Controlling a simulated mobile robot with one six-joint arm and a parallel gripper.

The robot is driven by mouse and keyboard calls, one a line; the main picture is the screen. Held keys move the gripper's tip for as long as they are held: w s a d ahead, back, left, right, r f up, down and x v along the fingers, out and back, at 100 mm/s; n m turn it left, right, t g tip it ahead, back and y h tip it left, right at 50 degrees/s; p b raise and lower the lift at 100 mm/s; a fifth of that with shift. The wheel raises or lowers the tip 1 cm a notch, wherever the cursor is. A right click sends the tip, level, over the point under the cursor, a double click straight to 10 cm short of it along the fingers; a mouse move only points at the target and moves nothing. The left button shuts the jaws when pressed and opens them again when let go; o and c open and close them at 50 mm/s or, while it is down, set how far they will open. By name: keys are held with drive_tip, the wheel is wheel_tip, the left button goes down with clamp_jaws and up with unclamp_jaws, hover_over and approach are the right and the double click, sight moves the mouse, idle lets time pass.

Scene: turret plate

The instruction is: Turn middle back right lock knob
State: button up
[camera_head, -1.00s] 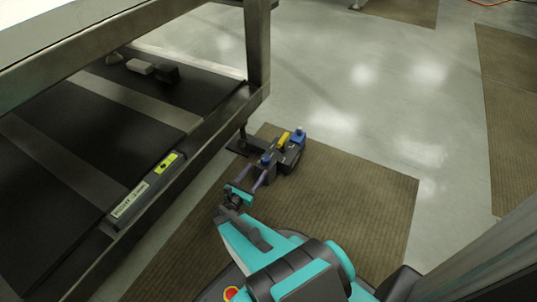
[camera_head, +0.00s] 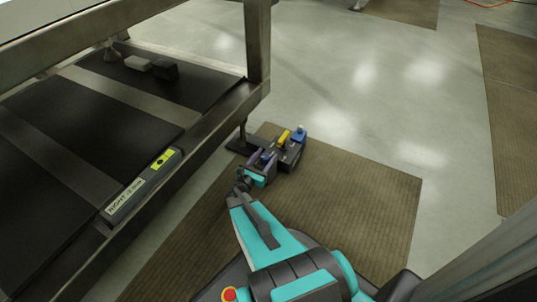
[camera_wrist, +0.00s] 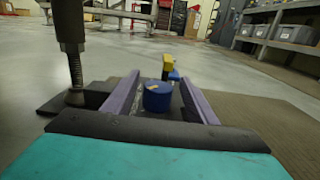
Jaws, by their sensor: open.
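The fingers are open, one on each side of the knob, with a visible gap on both sides. In the head view my gripper (camera_head: 261,163) reaches over the near end of a dark turret lock device (camera_head: 289,158) on the floor. A yellow part (camera_head: 284,137) and another blue knob (camera_head: 300,133) sit at its far end. The near knob is mostly hidden there by my gripper.
A large metal-framed table (camera_head: 258,45) stands at left, its leg foot (camera_head: 243,146) close beside the device. A brown ribbed mat (camera_head: 350,190) lies under the device. The grey floor (camera_head: 350,70) beyond is open. Shelves with grey bins (camera_wrist: 296,33) are far off at right.

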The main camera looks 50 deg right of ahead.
drive_tip(key=shift+b+x, duration=0.65)
drive_tip(key=shift+x, duration=1.45)
drive_tip(key=shift+c, duration=0.2)
drive_tip(key=c, duration=1)
drive_tip(key=shift+a, duration=0.45)
drive_tip(key=shift+d+g+p, duration=0.3)
drive_tip(key=shift+d+p, duration=0.05)
drive_tip(key=shift+d, duration=0.2)
